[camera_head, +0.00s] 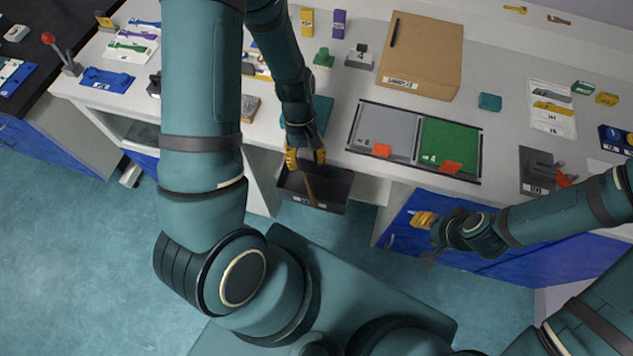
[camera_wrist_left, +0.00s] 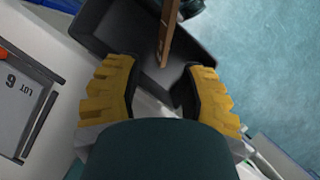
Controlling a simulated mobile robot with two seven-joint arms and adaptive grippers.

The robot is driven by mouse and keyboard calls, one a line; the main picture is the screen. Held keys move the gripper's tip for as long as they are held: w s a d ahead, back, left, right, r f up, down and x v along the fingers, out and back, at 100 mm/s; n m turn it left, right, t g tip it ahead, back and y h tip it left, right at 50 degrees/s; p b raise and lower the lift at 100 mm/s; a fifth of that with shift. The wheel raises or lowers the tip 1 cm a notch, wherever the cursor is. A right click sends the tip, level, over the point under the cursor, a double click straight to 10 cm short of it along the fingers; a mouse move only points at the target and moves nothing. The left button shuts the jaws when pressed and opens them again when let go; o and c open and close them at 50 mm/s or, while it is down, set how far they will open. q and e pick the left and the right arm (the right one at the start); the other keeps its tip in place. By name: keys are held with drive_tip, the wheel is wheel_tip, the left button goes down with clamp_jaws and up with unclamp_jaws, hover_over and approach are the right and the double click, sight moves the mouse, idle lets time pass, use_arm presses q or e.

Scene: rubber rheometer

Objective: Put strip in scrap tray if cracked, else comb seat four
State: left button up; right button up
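A narrow brown strip (camera_head: 311,189) shows over the dark open tray (camera_head: 336,194) at the front of the bench. In the left wrist view the strip (camera_wrist_left: 168,32) crosses the tray (camera_wrist_left: 218,42), with one end between my fingertips but touching neither; whether it rests or falls is unclear. No crack is discernible at this size. My left gripper (camera_head: 306,158) is above the tray, fingers apart and empty, as in the left wrist view (camera_wrist_left: 163,72). My right gripper (camera_head: 424,219) is by the blue cabinet front, away from the strip; its opening is unclear. I cannot pick out the comb.
A framed grey panel (camera_head: 385,128) and green panel (camera_head: 449,142) with orange tags lie on the bench right of the tray. Small blocks and cards line the bench. A red-knobbed lever (camera_head: 68,63) stands far left.

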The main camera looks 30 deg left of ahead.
use_arm(q)
drive_tip(key=v, duration=1.2)
use_arm(e)
drive_tip(key=shift+s, duration=0.1)
idle(0.4)
